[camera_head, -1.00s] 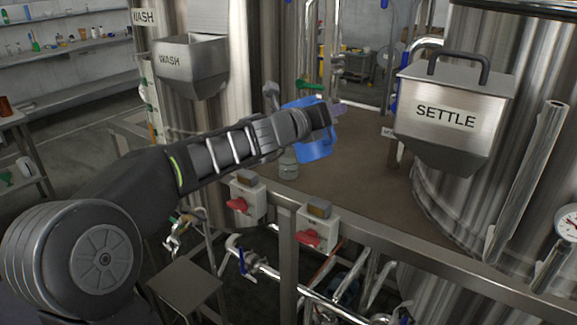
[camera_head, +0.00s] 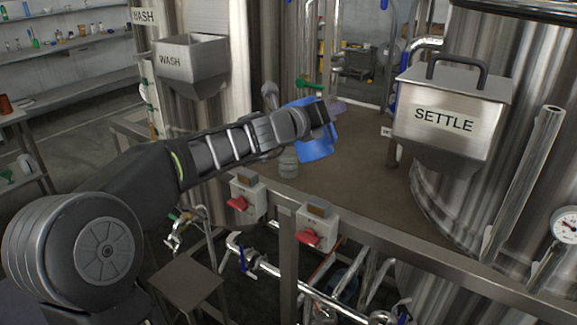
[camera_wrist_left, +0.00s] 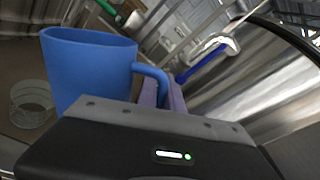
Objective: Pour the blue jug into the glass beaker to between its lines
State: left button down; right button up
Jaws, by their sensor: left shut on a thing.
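The blue jug (camera_head: 316,147) is held above the brown deck, just to the right of the glass beaker (camera_head: 288,162). My left gripper (camera_head: 322,116) is shut on the jug's handle, which shows in the left wrist view at the right side of the jug (camera_wrist_left: 88,70). The jug looks somewhat tilted in the head view; its contents are hidden. The clear beaker stands upright on the deck and also shows in the left wrist view (camera_wrist_left: 32,104), apart from the jug. I cannot make out its lines or any level. My right gripper is out of view.
The SETTLE hopper (camera_head: 452,112) and its steel tank stand at the right, the WASH hopper (camera_head: 190,62) at the left. Two red-switched boxes (camera_head: 315,228) hang at the deck's front rail. The brown deck (camera_head: 375,190) right of the jug is clear.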

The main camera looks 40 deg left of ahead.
pick_arm(q)
jog(key=shift+r, duration=0.15)
jog(key=shift+r+n+p, duration=0.2)
jog(key=shift+n+p, duration=0.1)
jog(key=shift+p, duration=0.4)
jog(key=shift+f, duration=0.1)
jog(key=shift+a, duration=0.1)
jog(key=shift+p, duration=0.65)
jog(key=shift+a+n+p, duration=0.1)
jog(key=shift+n+p, duration=0.2)
jog(key=shift+n, duration=0.1)
jog(key=shift+h, duration=0.3)
